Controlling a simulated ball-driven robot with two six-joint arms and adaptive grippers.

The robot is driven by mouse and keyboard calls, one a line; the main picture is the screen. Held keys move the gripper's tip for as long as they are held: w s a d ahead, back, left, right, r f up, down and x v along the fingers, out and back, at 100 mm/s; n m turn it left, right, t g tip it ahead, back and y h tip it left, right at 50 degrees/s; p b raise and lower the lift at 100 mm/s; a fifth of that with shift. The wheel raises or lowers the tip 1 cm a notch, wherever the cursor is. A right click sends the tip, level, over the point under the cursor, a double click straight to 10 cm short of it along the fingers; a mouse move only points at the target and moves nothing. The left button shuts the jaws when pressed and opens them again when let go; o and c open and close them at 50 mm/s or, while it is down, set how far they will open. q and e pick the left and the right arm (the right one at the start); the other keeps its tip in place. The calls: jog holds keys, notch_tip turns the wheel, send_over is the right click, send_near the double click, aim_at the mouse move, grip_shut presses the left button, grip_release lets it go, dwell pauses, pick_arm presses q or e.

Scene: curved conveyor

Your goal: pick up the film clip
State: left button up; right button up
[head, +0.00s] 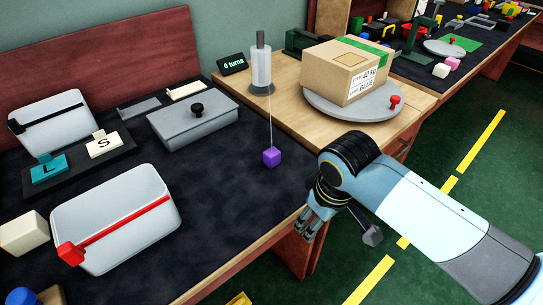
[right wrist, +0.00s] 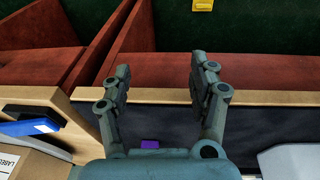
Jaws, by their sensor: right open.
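The film clip looks to be the small purple block (head: 271,157) on the dark mat, at the end of a thin pale strand from the white film roll (head: 261,70). Its top also shows low in the right wrist view (right wrist: 149,144), between the finger bases. My right gripper (head: 306,222) is open and empty, beyond the table's right edge and in front of the clip in the head view. In the right wrist view its two fingers (right wrist: 160,75) stand apart. The clip is clear of them. My left gripper is not in view.
A cardboard box (head: 338,87) sits on a grey turntable (head: 325,108) behind the clip. A grey lidded case (head: 180,127), a pouch with a red bar (head: 150,240) and a letter-block tray (head: 115,155) are to the left. The mat around the clip is clear.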

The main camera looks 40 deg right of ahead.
jog(key=shift+g, duration=0.4)
jog(key=w+r, duration=0.2)
jog(key=w, duration=0.1)
jog(key=w+r+p, duration=0.1)
jog(key=w+r, duration=0.1)
jog(key=w, duration=0.1)
jog(key=w+d+r, duration=0.1)
jog(key=w+r, duration=0.2)
jog(key=shift+w, duration=0.15)
jog(key=g+p, duration=0.1)
send_near(272, 152)
jog(key=shift+s+d+f+y, duration=0.4)
jog(key=shift+s+d+f, duration=0.1)
jog(key=shift+f, duration=0.05)
jog(key=shift+w+r, duration=0.2)
jog(key=shift+w, duration=0.1)
notch_tip(272, 152, down, 5)
jog(key=shift+w+r+b, duration=0.1)
jog(key=shift+r+b, duration=0.05)
jog(key=shift+b, duration=0.25)
jog(key=f, duration=0.2)
jog(key=f+b, duration=0.1)
jog(key=f, duration=0.2)
jog(key=shift+w+a+f, duration=0.15)
jog(key=shift+w+f, duration=0.1)
jog(key=shift+f, duration=0.1)
jog(key=shift+c, duration=0.3)
jog(key=c, duration=1.1)
